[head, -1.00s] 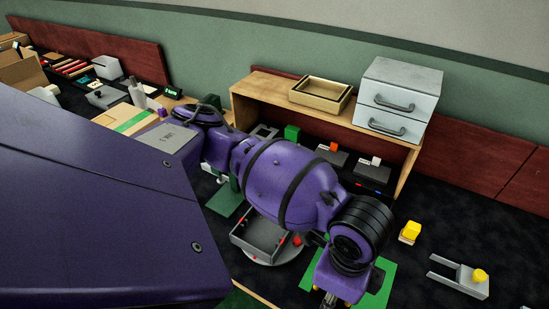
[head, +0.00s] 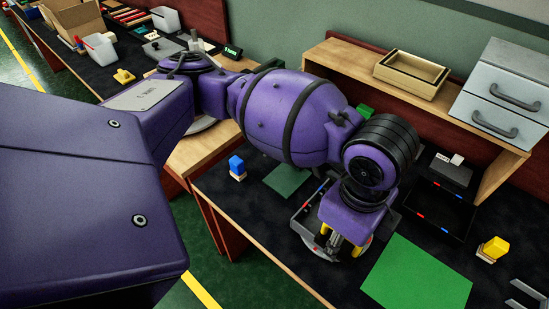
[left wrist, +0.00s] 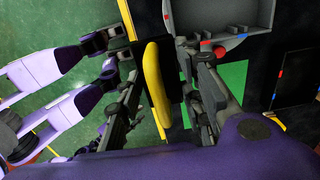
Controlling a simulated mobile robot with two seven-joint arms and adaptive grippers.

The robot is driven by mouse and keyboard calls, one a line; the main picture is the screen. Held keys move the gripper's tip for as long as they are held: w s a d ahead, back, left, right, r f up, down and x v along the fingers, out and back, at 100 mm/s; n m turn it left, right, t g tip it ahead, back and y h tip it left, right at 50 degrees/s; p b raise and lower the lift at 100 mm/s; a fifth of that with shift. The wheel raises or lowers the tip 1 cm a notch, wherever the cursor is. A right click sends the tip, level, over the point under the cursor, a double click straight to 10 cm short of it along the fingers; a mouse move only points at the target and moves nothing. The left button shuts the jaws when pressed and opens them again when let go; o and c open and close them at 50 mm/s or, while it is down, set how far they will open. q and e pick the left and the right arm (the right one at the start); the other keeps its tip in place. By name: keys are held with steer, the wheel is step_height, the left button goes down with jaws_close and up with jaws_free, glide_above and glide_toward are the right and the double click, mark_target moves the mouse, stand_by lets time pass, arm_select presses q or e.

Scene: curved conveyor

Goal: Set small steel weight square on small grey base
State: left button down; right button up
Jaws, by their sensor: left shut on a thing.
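My left gripper (head: 340,245) is low over the near right side of a grey tray (head: 304,212) on a round grey plate. In the left wrist view, a long yellow piece (left wrist: 156,85) lies between the black fingers of this gripper (left wrist: 150,58), which is shut on it. Yellow also shows beside the fingers in the head view. I cannot make out a small steel weight or a small grey base. My arm and hand hide part of the tray.
A green mat (head: 418,275) lies right of the gripper. A blue-topped block (head: 237,167) stands left of the tray, and a yellow block (head: 492,249) at the right. A wooden shelf (head: 345,60) and grey drawers (head: 500,95) stand behind. The table's front edge is close.

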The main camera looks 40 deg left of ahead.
arm_select(q)
steer(key=w+a+f, duration=0.1)
steer(key=w+f, duration=0.1)
steer(key=w, duration=0.1)
steer(key=w+a+f+b, duration=0.1)
steer(key=w+a+f, duration=0.1)
steer(key=w+f, duration=0.1)
steer(key=w+a+f, duration=0.2)
steer(key=w+f, duration=0.1)
steer(key=w, duration=0.1)
steer(key=shift+w+a+f+b, duration=0.2)
steer(key=shift+w+f+b, duration=0.05)
steer(key=shift+w+b, duration=0.15)
steer(key=shift+w+a+f, duration=0.1)
steer(key=shift+w+f, duration=0.2)
steer(key=shift+f, duration=0.05)
steer(key=shift+w+a+f, duration=0.1)
steer(key=shift+w+f, duration=0.05)
steer(key=shift+f, duration=0.1)
step_height(320, 180, down, 3)
steer(key=shift+w+a+f, duration=0.1)
steer(key=shift+w+f, duration=0.05)
steer(key=shift+f, duration=0.05)
arm_select(e)
steer(key=shift+s+d+f, duration=0.1)
steer(key=shift+s+f, duration=0.15)
steer(key=shift+f, duration=0.4)
steer(key=shift+s+f, duration=0.2)
steer(key=shift+f, duration=0.4)
